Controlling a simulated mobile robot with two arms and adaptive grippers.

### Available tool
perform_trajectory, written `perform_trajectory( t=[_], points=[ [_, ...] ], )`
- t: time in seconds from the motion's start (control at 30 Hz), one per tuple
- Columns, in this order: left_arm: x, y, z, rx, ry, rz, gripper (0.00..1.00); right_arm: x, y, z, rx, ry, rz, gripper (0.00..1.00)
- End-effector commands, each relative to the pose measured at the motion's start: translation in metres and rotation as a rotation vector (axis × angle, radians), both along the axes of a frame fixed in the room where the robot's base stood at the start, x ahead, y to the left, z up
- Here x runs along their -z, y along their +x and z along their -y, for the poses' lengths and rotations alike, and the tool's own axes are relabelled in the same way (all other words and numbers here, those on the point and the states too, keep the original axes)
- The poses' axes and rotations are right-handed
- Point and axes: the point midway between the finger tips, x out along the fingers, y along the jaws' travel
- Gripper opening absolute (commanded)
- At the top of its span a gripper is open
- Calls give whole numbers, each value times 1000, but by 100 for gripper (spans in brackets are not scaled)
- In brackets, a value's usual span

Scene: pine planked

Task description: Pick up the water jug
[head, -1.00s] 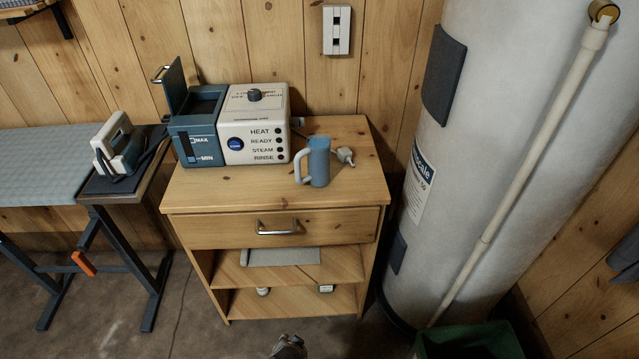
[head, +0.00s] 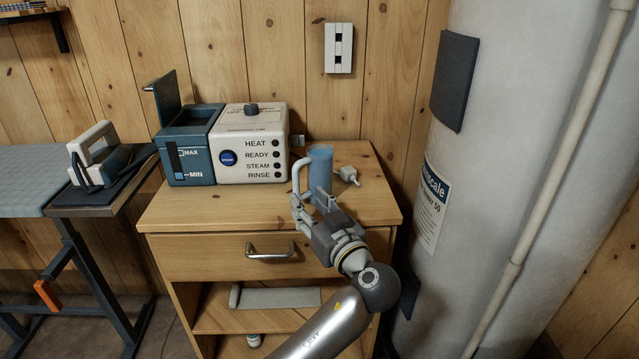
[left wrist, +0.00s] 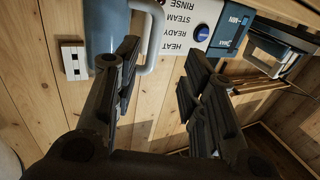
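The water jug (head: 320,165) is a blue upright jug with a pale grey handle on its left side. It stands on top of the wooden cabinet (head: 170,212), right of the steam station. My left gripper (head: 311,200) is just in front of the jug and its handle, hiding the jug's lower part. In the left wrist view the jug (left wrist: 103,30) is at the upper left, and the handle (left wrist: 152,45) shows between the spread fingers of my left gripper (left wrist: 162,58). The gripper is open, and nothing is gripped. My right gripper is not in view.
A white and blue steam station (head: 252,150) stands left of the jug. A plug (head: 348,175) lies to its right. An iron (head: 100,157) rests on the ironing board at left. A large grey tank (head: 490,110) stands close on the right. The cabinet's front top is partly clear.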

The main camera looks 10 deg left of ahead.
Motion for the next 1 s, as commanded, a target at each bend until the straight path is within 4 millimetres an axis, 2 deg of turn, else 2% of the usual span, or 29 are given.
perform_trajectory(
  t=[0.27,0.53,0.87,1.0],
  points=[
    [0,21,-15,0,3,-3,39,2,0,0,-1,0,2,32],
    [-1,54,-36,0,4,-2,39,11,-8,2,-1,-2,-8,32],
    [1,60,-40,2,0,-4,39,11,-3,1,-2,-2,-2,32],
    [1,60,-40,2,0,-4,21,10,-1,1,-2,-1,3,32]
  ],
)
